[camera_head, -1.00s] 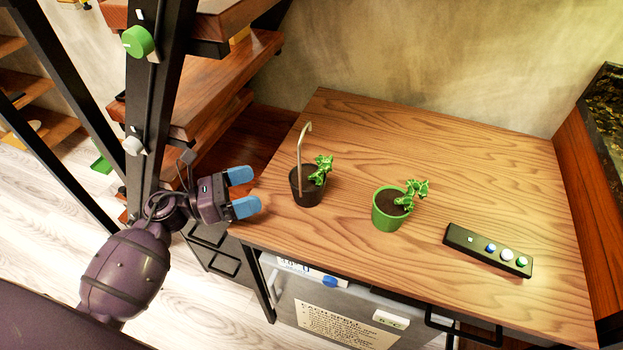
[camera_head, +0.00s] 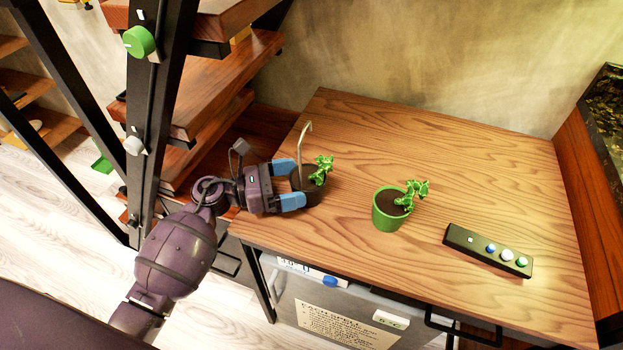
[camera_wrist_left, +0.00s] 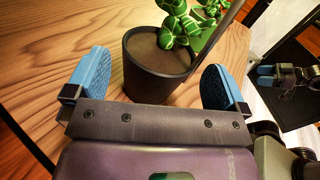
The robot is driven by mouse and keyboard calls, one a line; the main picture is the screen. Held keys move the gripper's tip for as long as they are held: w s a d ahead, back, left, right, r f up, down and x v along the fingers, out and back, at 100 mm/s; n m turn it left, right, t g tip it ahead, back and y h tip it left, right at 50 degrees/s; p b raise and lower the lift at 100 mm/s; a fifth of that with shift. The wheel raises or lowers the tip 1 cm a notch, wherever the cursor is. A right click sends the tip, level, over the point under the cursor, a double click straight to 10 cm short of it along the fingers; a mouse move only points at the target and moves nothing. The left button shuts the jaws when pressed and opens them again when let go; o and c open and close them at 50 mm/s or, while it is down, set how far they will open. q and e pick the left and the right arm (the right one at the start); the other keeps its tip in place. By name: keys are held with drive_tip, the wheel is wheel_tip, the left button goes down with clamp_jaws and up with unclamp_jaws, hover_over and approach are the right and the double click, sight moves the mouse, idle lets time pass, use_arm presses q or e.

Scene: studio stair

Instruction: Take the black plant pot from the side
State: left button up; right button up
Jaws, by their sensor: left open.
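The black plant pot (camera_head: 314,188) stands upright near the left end of the wooden table, with a small green plant and a thin pale hooked rod rising from it. My left gripper (camera_head: 289,184) is at the left side of the pot, level with it, blue fingertips pointing at it. In the left wrist view, the pot (camera_wrist_left: 158,68) sits between the two open fingers (camera_wrist_left: 155,85), with space visible at its left and a finger close at its right. The gripper is not closed on it. The gripper partly hides the pot in the head view.
A green pot (camera_head: 387,212) with a similar plant stands to the right on the table (camera_head: 440,150). A black box with several buttons (camera_head: 487,251) lies further right. A dark post (camera_head: 150,110) and wooden stair treads (camera_head: 222,75) stand left, close to my arm. The table's back is clear.

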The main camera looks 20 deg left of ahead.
use_arm(q)
drive_tip(key=shift+x, duration=1)
drive_tip(key=c, duration=0.9)
drive_tip(key=shift+r, duration=0.15)
